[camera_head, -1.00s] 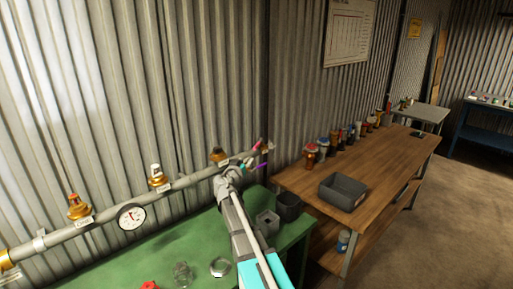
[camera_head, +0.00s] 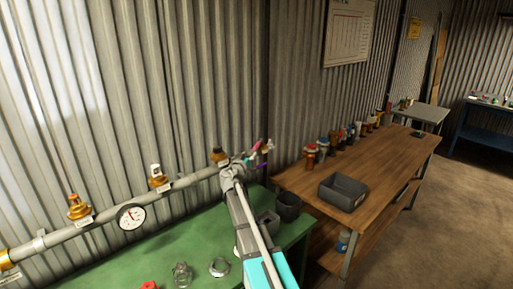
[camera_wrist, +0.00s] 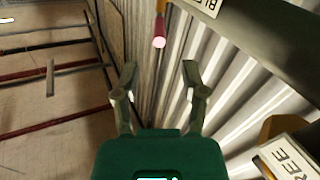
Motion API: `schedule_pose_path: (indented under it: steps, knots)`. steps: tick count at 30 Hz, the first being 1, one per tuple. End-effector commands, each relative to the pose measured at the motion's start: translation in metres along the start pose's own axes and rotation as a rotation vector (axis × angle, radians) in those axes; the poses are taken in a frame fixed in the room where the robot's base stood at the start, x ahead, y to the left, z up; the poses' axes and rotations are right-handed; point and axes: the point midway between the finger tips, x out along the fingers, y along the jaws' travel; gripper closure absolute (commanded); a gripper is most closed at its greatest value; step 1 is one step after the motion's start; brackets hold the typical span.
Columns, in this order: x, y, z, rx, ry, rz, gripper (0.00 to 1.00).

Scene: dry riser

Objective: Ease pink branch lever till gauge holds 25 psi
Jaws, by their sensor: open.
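The pink lever (camera_wrist: 159,42) shows in the wrist view as a rod with a pink tip. It lies beyond my fingers and near the middle of the gap between them, apart from both. A small pink part (camera_head: 257,146) shows by the pipe's far end in the head view. My gripper (camera_wrist: 160,92) is open and empty beside the corrugated wall; my arm partly hides the pipe end in the head view. The round white gauge (camera_head: 131,217) sits on the grey pipe (camera_head: 110,219); its figures are too small to read.
Orange-brown valves (camera_head: 78,207) stand on the pipe. A label reading FREE (camera_wrist: 290,158) is close at the lower right in the wrist view. The green bench (camera_head: 170,250) holds loose fittings and dark containers. A wooden table (camera_head: 385,165) carries a grey bin (camera_head: 343,192).

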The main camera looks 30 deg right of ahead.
Motion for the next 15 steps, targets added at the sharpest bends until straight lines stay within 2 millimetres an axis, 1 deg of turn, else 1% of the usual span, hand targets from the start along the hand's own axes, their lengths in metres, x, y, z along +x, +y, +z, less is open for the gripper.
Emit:
schedule_pose_path:
  steps: [1,3,9,15]
  knots:
    - [0.011,-0.001,0.000,0.000,0.000,0.002,0.45]
    - [0.022,-0.001,0.000,0.000,0.000,0.002,0.45]
    - [0.053,-0.001,0.000,0.000,-0.001,0.002,0.45]
    - [0.078,-0.001,0.000,0.000,0.000,0.000,0.45]
